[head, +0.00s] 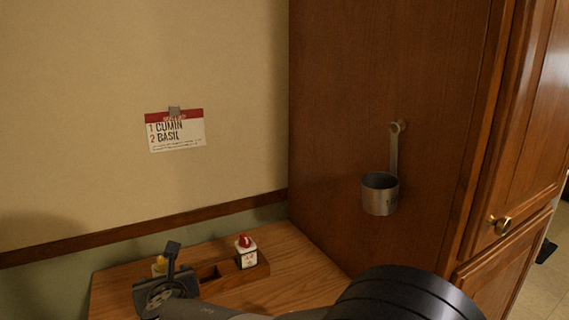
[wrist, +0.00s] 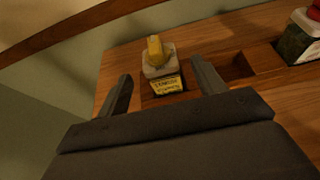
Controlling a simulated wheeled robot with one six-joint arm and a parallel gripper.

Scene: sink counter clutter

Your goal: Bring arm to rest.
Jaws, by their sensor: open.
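My gripper (wrist: 160,95) is open in the wrist view, its two fingers apart. A small jar with a yellow top and a yellow label (wrist: 161,68) stands between and just beyond the fingertips, and I see no finger touching it. In the head view my gripper (head: 172,268) is over the left part of the wooden counter (head: 300,270), and it partly hides the yellow-topped jar (head: 160,264). My arm reaches in from the bottom right.
A red-capped jar (head: 245,252) stands in a wooden rack (head: 262,268), right of an empty slot (head: 208,273). A metal cup (head: 380,195) hangs on the brown cabinet side (head: 340,120). A card (head: 176,131) reading "1 CUMIN 2 BASIL" is on the wall.

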